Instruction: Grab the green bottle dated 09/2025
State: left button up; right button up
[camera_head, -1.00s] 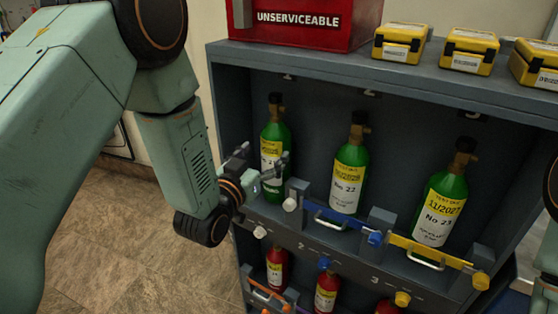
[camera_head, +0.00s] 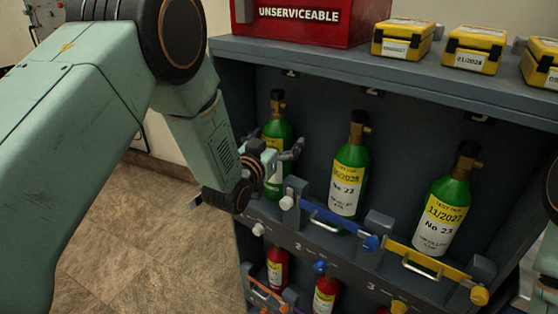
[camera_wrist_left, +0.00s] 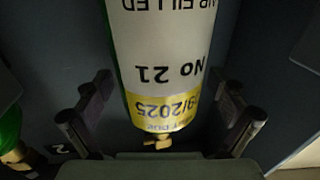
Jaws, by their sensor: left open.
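The green bottle dated 09/2025 (camera_head: 278,127) stands in the left slot of the cabinet's upper shelf. In the left wrist view its label (camera_wrist_left: 165,75) reads No 21 and 09/2025, upside down. My left gripper (camera_head: 284,150) is open in front of this bottle and covers part of its label. In the left wrist view the fingers (camera_wrist_left: 160,120) stand on either side of the bottle, with gaps showing. Green bottle No 22 (camera_head: 349,165) and green bottle No 23 (camera_head: 441,212), dated 11/2027, stand to the right. My right gripper is not in view.
A blue bar (camera_head: 335,217) and a yellow bar (camera_head: 425,259) cross in front of the other green bottles. Red bottles (camera_head: 326,294) stand below. A red UNSERVICEABLE box (camera_head: 300,28) and yellow cases (camera_head: 473,47) sit on the cabinet top (camera_head: 330,57).

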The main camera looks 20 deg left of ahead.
pick_arm(q)
jog(key=shift+s+d+r, duration=0.1)
jog(key=shift+s+r, duration=0.05)
jog(key=shift+s, duration=0.1)
jog(key=shift+c, duration=1.5)
jog(key=shift+a, duration=0.25)
jog(key=c, duration=0.3)
jog(key=shift+d, duration=0.2)
jog(key=c, duration=0.4)
jog(key=shift+a, duration=0.15)
jog(key=c, duration=0.9)
jog(key=shift+w+r, duration=0.25)
jog(key=shift+c, duration=0.2)
